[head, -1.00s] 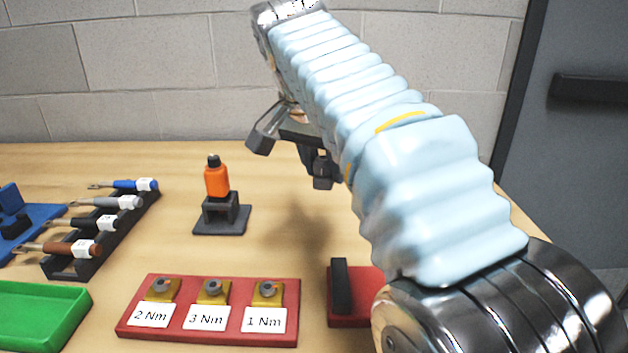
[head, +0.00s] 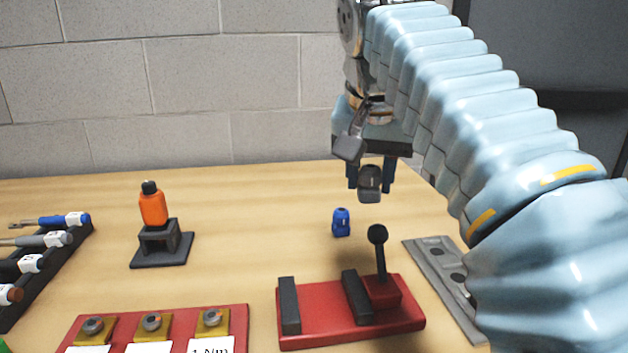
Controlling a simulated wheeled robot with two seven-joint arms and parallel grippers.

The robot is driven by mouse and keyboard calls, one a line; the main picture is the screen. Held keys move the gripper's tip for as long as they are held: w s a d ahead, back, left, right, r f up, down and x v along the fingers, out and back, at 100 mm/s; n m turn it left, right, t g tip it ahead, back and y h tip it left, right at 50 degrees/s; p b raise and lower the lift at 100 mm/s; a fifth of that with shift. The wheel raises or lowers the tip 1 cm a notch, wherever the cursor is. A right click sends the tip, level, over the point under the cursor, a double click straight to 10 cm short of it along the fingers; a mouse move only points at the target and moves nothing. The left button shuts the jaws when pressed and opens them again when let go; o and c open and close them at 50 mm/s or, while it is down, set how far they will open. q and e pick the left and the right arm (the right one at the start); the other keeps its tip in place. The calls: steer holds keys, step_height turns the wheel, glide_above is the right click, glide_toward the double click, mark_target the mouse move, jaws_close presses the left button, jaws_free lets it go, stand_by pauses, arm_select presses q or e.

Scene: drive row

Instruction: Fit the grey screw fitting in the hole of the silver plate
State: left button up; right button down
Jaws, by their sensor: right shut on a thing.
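The grey screw fitting (head: 369,186) is held between the two dark fingers of my right gripper (head: 370,177). It hangs upright in the air over the back of the table, its lower end clear of the surface. The silver plate (head: 428,258) lies on the table at the right, with dark round holes showing. My right arm covers part of its right side. The gripper is above, behind and to the left of the plate. My left gripper is out of view.
A blue fitting (head: 341,223) stands below the gripper. A red base (head: 325,323) with black blocks and a black knobbed lever stands left of the plate. An orange bottle (head: 153,206) on a black stand, a screwdriver rack (head: 50,268) and a red torque tray (head: 240,318) are further left.

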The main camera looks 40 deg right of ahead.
steer(key=n+b, duration=0.1)
steer(key=n, duration=0.1)
glide_above(434, 242)
steer(key=s+a, duration=0.1)
step_height(434, 242, down, 5)
step_height(434, 242, down, 3)
steer(key=b, duration=0.3)
steer(key=shift+r+t+y, duration=0.15)
steer(key=shift+t+y, duration=0.15)
steer(key=shift+f+b, duration=1.2)
steer(key=shift+f, duration=0.3)
steer(key=shift+f, duration=0.25)
steer(key=c, duration=0.7)
jaws_free()
steer(key=shift+o, duration=0.2)
steer(key=p+v, duration=0.4)
steer(key=v, duration=1)
